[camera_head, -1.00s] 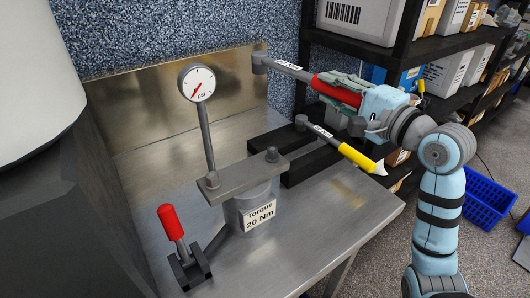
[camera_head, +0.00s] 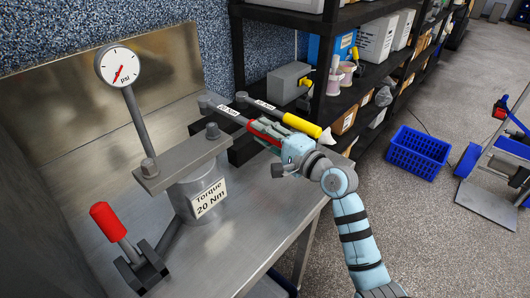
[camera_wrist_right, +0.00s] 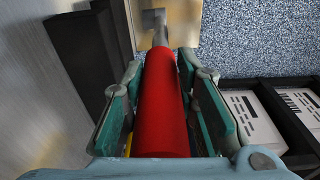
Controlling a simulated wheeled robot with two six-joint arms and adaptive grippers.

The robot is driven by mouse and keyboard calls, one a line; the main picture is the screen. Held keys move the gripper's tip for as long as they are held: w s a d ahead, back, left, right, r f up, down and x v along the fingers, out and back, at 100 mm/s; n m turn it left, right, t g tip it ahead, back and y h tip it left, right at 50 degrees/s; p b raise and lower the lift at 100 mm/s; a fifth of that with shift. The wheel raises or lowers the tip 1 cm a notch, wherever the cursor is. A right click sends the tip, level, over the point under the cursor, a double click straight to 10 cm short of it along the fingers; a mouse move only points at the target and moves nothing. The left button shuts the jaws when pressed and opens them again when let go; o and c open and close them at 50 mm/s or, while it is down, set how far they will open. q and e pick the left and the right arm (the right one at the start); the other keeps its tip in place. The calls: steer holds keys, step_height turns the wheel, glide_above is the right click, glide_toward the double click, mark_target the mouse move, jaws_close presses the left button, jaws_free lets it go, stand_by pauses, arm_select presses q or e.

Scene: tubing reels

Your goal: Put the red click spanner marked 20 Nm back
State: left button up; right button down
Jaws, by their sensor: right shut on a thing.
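The red click spanner (camera_head: 262,133) has a grey shaft with a white label that appears to read 20 Nm. My right gripper (camera_head: 268,131) is shut on its red handle, and the handle (camera_wrist_right: 162,105) fills the space between the fingers in the right wrist view. The spanner is low over the black rack (camera_head: 243,152), roughly alongside a yellow-handled spanner (camera_head: 302,125) lying there. I cannot tell whether the red spanner touches the rack. My left gripper is not in view.
A torque tester labelled 20 Nm (camera_head: 208,197) with a dial gauge (camera_head: 119,65) and a red-handled lever (camera_head: 108,221) stands on the metal bench to the left. Shelves (camera_head: 350,105) stand behind. A blue basket (camera_head: 418,152) is on the floor.

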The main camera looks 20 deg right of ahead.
step_height(320, 180, down, 5)
steer(key=shift+r+b, duration=0.1)
steer(key=shift+b, duration=0.75)
steer(key=c, duration=1.3)
jaws_free()
steer(key=shift+s, duration=0.1)
steer(key=p+v, duration=0.1)
steer(key=v, duration=1.1)
steer(key=shift+r+p, duration=0.15)
steer(key=shift+p, duration=0.2)
